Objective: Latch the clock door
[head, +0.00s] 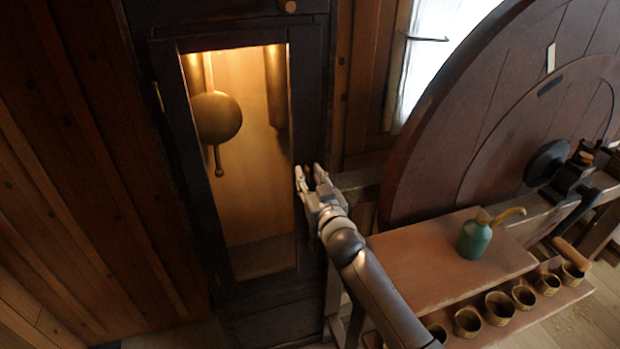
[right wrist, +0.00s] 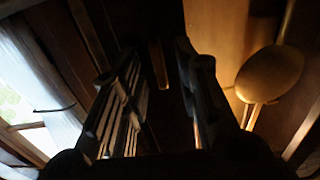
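The clock door (head: 308,110) is a dark wooden frame around a tall pane, with a brass hinge on its left side. It looks about flush with the case; I cannot tell whether a gap remains. Behind it hangs a round brass pendulum (head: 216,118), also in the right wrist view (right wrist: 268,75). My right gripper (head: 311,173) is at the door's right edge, fingers apart. In the right wrist view, a narrow brownish upright piece (right wrist: 158,64) shows between the fingers, possibly the latch; it is too dark to tell. Contact is unclear. My left gripper is out of view.
A large round wooden wheel (head: 440,130) stands at the right. Below it, a bench (head: 425,268) holds a green oil can (head: 474,238), with several small brass cups (head: 499,308) on a lower shelf. A plank wall (head: 80,150) is at the left.

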